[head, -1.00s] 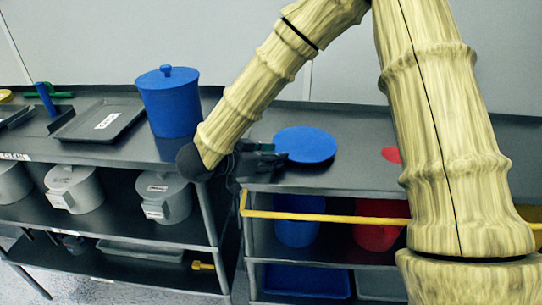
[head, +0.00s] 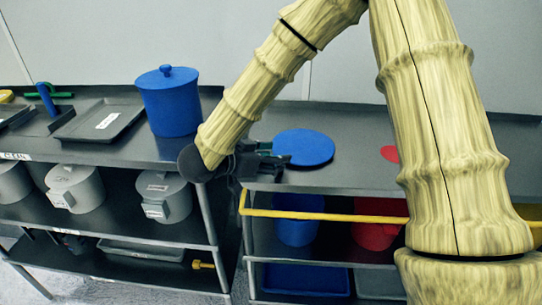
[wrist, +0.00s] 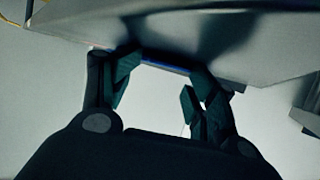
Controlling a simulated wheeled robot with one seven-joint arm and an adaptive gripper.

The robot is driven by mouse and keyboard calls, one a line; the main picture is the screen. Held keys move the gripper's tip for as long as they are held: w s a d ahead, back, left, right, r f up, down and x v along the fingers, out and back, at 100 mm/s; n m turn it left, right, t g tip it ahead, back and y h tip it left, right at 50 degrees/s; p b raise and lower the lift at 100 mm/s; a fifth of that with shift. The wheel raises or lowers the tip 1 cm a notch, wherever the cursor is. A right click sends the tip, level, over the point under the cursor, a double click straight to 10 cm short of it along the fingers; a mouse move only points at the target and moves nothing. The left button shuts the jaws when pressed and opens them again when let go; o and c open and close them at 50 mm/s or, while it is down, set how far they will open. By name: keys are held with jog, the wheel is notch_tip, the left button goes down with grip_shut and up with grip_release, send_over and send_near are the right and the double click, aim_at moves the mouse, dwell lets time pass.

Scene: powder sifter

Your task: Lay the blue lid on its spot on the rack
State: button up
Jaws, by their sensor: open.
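The blue lid (head: 303,147) is a flat round disc lying on the top of the right-hand rack (head: 350,178), close to its left end. My gripper (head: 280,154) is at the lid's left edge, with its fingers open. I cannot tell in the head view whether they touch the lid. In the wrist view my gripper (wrist: 160,88) shows its two dark green fingers apart, with nothing clearly held between them. A thin blue strip, likely the lid's edge (wrist: 168,68), shows just beyond the fingers at the pale rack edge.
A blue lidded bucket (head: 170,105) stands on the left rack beside my forearm, near a grey tray (head: 100,120). A red disc (head: 389,153) lies right of the lid, partly behind my arm. A yellow rail (head: 330,216) runs along the right rack's front.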

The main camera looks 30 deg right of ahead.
jog(key=shift+s+a+f, duration=0.15)
jog(key=shift+s+f, duration=0.05)
jog(key=shift+f, duration=0.4)
jog(key=shift+w+r, duration=0.25)
jog(key=shift+r, duration=0.25)
jog(key=b+v, duration=0.3)
jog(key=v, duration=0.7)
jog(key=shift+w+a+r, duration=0.1)
jog(key=shift+a+r, duration=0.6)
jog(key=shift+a, duration=0.2)
jog(key=shift+a, duration=0.1)
